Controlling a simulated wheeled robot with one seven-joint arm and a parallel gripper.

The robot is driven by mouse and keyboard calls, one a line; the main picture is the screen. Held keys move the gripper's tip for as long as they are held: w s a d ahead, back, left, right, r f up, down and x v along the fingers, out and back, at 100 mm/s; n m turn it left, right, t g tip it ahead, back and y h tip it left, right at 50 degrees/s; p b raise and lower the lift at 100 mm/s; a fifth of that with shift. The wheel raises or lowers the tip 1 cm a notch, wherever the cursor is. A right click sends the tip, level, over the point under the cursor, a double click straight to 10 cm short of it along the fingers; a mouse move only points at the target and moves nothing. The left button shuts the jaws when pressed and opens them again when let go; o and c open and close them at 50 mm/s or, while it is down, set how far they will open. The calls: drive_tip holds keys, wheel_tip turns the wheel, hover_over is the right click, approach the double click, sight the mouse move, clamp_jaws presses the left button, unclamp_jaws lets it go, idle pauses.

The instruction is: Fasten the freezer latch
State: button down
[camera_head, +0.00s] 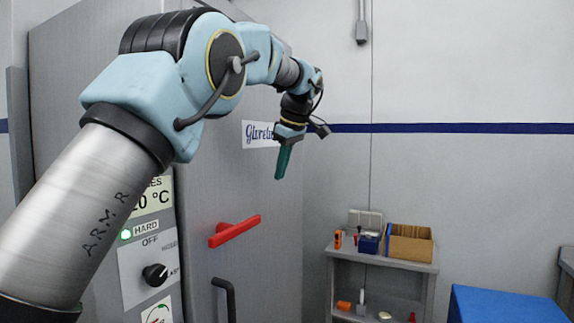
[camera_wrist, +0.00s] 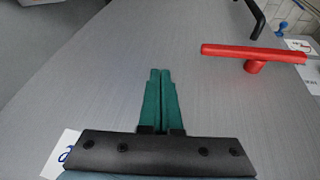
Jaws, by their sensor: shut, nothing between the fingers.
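The freezer door (camera_head: 200,190) is a tall grey panel in the head view; its grey surface (camera_wrist: 100,75) fills much of the wrist view. A red latch handle (camera_head: 235,231) sits on the door, slightly tilted, its right end higher. In the wrist view the red latch (camera_wrist: 255,54) is a bar on a short round post at the upper right. My gripper (camera_head: 280,176) has green fingers pointing down, above and to the right of the latch and apart from it. In the wrist view my gripper's fingers (camera_wrist: 160,72) are together with nothing between them.
A black door handle (camera_head: 224,298) is below the latch. A control panel (camera_head: 150,270) with a black knob is left of it. A grey shelf (camera_head: 383,263) holds a cardboard box (camera_head: 409,244) and tools. A blue box-like thing (camera_head: 510,304) stands at lower right.

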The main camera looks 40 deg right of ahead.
drive_tip(key=shift+w+d+r, duration=0.1)
drive_tip(key=shift+d+r, duration=0.55)
drive_tip(key=shift+d, duration=0.3)
